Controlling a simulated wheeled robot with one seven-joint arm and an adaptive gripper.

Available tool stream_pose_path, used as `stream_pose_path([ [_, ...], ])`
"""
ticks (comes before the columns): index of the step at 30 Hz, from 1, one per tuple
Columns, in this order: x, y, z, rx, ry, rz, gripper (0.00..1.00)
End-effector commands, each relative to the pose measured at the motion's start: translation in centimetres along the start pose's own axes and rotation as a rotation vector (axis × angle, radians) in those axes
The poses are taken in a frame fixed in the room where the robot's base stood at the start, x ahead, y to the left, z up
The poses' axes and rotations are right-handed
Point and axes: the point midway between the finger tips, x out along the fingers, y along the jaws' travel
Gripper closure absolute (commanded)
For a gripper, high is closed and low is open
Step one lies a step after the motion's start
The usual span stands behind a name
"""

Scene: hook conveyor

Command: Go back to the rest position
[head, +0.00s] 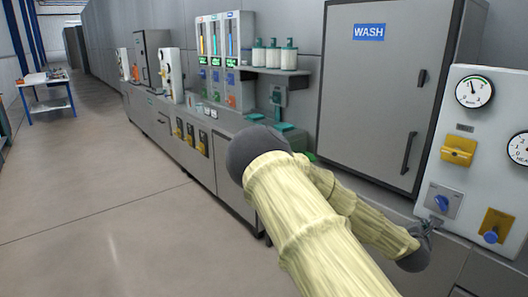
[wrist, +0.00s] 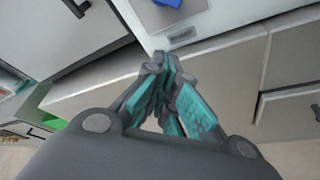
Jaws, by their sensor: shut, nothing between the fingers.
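My gripper (head: 424,232) is at the lower right in the head view, close to the front of the grey control panel (head: 455,150) beside the WASH cabinet (head: 368,100). In the wrist view, the teal-padded fingers of my gripper (wrist: 167,72) come together at their tips with nothing between them. Past the fingertips are the grey counter front and its edge. My arm in its pale yellow sleeve crosses the lower middle of the head view.
The panel has gauges, a yellow switch (head: 458,150), a blue knob (head: 442,202) and a yellow valve with a blue handle (head: 494,226). Several bottles (head: 274,55) stand on a shelf left of the cabinet. The floor (head: 110,200) at left is clear; a small table (head: 47,92) stands farther back.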

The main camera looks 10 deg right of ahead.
Motion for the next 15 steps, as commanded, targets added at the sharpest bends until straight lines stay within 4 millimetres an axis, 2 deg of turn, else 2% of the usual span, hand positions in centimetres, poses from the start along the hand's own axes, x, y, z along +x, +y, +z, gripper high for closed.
stream_pose_path([
  [4,-0.9,-3.5,-2.1,0.078,0.04,-0.068,1.0],
  [8,-3.1,-8.9,-5.9,0.218,0.1,-0.186,1.0],
  [11,-5.5,-13.2,-9.0,0.34,0.14,-0.291,1.0],
  [15,-9.8,-18.6,-13.2,0.511,0.179,-0.45,1.0],
])
